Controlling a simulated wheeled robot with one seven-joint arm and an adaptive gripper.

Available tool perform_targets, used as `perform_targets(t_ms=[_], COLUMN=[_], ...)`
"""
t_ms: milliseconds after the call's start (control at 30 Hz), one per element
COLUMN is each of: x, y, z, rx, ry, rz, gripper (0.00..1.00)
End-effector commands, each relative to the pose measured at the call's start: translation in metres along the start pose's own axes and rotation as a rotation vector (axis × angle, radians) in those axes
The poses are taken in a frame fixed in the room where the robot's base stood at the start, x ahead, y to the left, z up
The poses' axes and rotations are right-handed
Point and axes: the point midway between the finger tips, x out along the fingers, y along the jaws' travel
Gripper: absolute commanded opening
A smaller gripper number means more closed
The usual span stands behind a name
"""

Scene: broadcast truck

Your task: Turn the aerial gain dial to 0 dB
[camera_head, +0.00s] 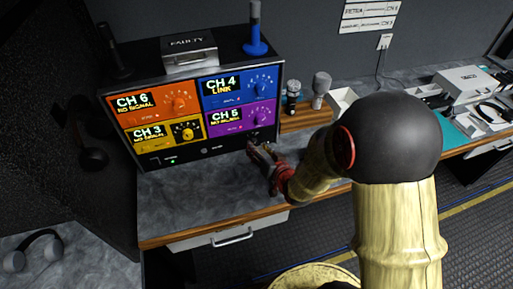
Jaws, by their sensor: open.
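A black rack unit (212,149) stands on the grey counter, with four coloured channel panels and a black strip along its bottom. The orange CH 6 (180,103), yellow CH 3 (187,132), blue CH 4 (262,83) and purple CH 5 (258,113) panels each carry a round dial with marks. No label reading aerial gain is legible, so I cannot tell which dial it is. My gripper (258,149) is open, close in front of the strip's right end, below the purple panel. It hides part of the strip; contact cannot be told.
A blue antenna (255,38), a black antenna (112,50) and a box marked FAULTY (188,51) stand on the rack. Two microphones (320,88) stand to its right. My arm covers the counter's middle right. The counter (195,203) is clear in front of the rack.

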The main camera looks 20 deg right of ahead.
Motion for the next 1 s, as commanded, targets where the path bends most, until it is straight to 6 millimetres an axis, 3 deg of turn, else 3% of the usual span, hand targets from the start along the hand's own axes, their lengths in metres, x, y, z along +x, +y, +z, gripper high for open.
perform_targets(t_ms=[200,533,1000], x=[0.022,0.025,0.025], y=[0.000,0.000,0.000], z=[0.001,-0.001,-0.001], rx=[0.000,0.000,-0.001], ry=[-0.001,0.000,0.000], rz=[0.000,0.001,0.001], gripper=[0.40,0.40,0.14])
